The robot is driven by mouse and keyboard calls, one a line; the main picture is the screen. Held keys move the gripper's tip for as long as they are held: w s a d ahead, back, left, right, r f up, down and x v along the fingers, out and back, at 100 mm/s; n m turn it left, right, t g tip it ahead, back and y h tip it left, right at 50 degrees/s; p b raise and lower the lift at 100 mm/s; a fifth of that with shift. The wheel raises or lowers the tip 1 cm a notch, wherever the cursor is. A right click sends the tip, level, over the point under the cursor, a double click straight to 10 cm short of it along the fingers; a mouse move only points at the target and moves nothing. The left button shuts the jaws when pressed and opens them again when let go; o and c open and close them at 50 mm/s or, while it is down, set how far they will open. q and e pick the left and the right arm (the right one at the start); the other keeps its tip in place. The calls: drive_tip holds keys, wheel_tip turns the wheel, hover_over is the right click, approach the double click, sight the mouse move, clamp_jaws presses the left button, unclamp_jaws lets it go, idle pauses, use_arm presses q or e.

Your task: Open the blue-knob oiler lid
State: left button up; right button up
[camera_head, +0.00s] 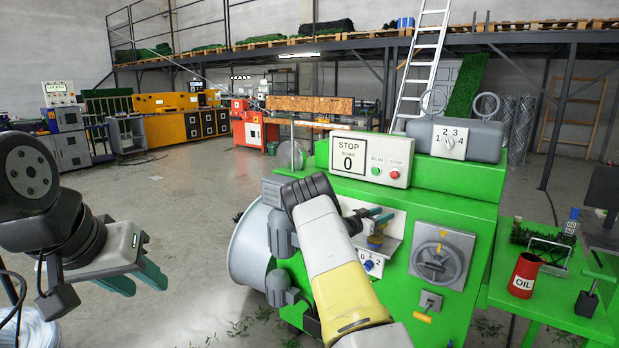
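A small brass-yellow part (375,241), which looks like an oiler, sits on a ledge on the front of the green machine. Its lid and any knob on it are largely hidden by my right gripper. My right gripper (377,217) is right at its top, with teal fingertips pointing right; I cannot tell whether they touch it or are closed. Just below is a white plate marked 0, 1, 2 with a small blue knob (368,265). My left gripper (135,280) is at the far left, open and empty, away from the machine.
A red oil can (525,276) stands on the green side table (545,307) at right. Open floor lies between my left gripper and the machine.

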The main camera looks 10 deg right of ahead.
drive_tip(key=shift+w+a+m+g, duration=0.1)
drive_tip(key=shift+m+g, duration=0.2)
drive_tip(key=v, duration=0.8)
drive_tip(key=w+a+r+n+t+y, duration=0.3)
drive_tip(key=a+r+t+y, duration=0.3)
drive_tip(key=r, duration=0.4)
drive_tip(key=s+a+r+n+y, duration=0.3)
drive_tip(key=s+a+r+y, duration=0.2)
drive_tip(key=a+r+y, duration=0.2)
drive_tip(key=shift+s+a+r+y, duration=0.3)
drive_tip(key=shift+a+r+y, duration=0.15)
drive_tip(key=shift+a, duration=0.9)
